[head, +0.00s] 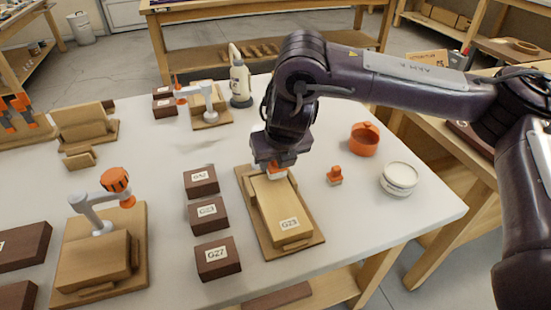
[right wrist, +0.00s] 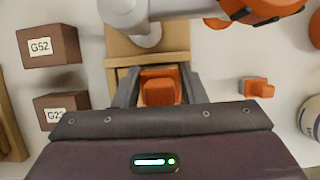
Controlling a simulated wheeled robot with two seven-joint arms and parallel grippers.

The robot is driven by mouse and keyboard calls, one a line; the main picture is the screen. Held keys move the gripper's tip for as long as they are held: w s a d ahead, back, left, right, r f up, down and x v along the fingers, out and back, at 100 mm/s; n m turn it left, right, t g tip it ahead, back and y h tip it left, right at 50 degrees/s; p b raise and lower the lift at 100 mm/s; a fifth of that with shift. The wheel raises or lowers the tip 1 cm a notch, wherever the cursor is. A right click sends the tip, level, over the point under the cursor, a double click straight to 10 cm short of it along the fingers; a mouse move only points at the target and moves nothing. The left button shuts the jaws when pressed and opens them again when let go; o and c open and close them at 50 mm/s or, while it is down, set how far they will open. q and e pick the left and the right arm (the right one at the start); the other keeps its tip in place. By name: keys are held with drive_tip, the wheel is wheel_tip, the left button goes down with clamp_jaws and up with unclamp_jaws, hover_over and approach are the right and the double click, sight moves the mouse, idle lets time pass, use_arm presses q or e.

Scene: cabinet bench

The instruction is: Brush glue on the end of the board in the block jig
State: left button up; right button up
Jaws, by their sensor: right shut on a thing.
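The block jig (head: 313,232) is a tan wooden base at the middle of the table. A tan board (head: 277,205) labelled G23 lies in it, pointing away from me. My right gripper (head: 275,167) is over the far end of the board and shut on a small orange-handled piece with a pale lower part, seemingly the glue brush (head: 277,173). In the right wrist view the brush (right wrist: 160,87) is between the fingers of the gripper (right wrist: 158,90). I cannot tell whether it touches the board; its lower end is hidden there. My left gripper is out of view.
Dark labelled blocks (head: 208,214) stand left of the jig. A similar orange piece (head: 335,175), an orange cup (head: 364,139) and a white tub (head: 399,178) are to its right. Clamp fixtures (head: 100,245) stand at left and behind. A glue bottle (head: 240,82) stands at the back.

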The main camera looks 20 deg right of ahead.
sight(260, 175)
drive_tip(key=shift+f+b, duration=0.3)
drive_tip(key=shift+f, duration=0.3)
idle(0.3)
drive_tip(key=shift+a+r+p, duration=0.15)
drive_tip(key=shift+a+p, duration=0.25)
drive_tip(key=shift+a, duration=0.15)
drive_tip(key=shift+a+p, duration=0.4)
drive_tip(key=shift+a, duration=0.75)
drive_tip(key=shift+d, duration=0.15)
drive_tip(key=shift+d+f, duration=0.25)
drive_tip(key=shift+d, duration=1.4)
